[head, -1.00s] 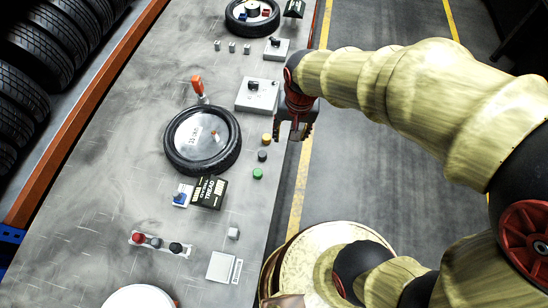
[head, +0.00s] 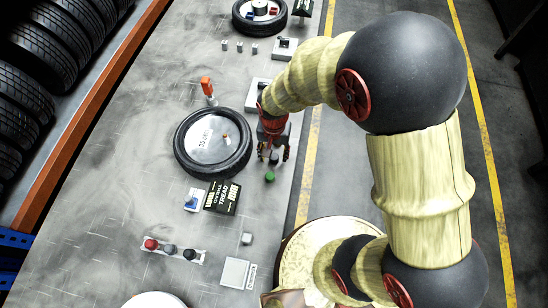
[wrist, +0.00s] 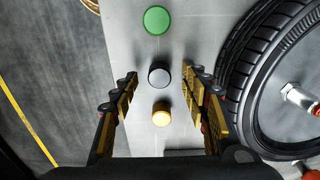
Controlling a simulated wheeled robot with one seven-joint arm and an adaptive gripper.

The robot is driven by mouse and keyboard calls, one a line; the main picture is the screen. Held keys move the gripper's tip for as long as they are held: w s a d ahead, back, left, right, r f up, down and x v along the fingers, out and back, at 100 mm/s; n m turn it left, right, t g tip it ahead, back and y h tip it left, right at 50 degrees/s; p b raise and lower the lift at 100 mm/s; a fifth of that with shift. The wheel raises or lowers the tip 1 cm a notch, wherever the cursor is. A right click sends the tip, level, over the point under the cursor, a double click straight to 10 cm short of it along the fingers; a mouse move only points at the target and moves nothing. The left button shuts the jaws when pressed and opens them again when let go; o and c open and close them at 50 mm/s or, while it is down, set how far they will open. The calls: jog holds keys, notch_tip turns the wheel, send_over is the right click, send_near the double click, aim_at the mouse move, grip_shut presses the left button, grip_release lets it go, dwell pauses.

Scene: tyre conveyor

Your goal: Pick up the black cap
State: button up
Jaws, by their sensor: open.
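The black cap (wrist: 159,75) stands on the grey conveyor top between a green cap (wrist: 157,20) and a yellow cap (wrist: 161,114) in the wrist view. My gripper (wrist: 160,82) is open, with one finger on each side of the black cap and a gap on both sides. The yellow cap also lies between the fingers, nearer the palm in the picture. In the head view my gripper (head: 274,156) points down over the cap row, with the black cap (head: 273,159) partly visible between its fingers and the green cap (head: 270,176) just in front. The yellow cap is hidden there.
A tyre with a wheel disc (head: 213,142) lies close left of my gripper. A black card box (head: 222,197) and a knob strip (head: 172,249) lie nearer. A grey box (head: 256,91) stands behind. The conveyor's right edge is close by.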

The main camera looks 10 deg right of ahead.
notch_tip(320, 180, down, 2)
jog(key=shift+r, duration=0.1)
jog(key=shift+c, duration=0.6)
jog(key=c, duration=0.7)
jog(key=shift+c, duration=0.8)
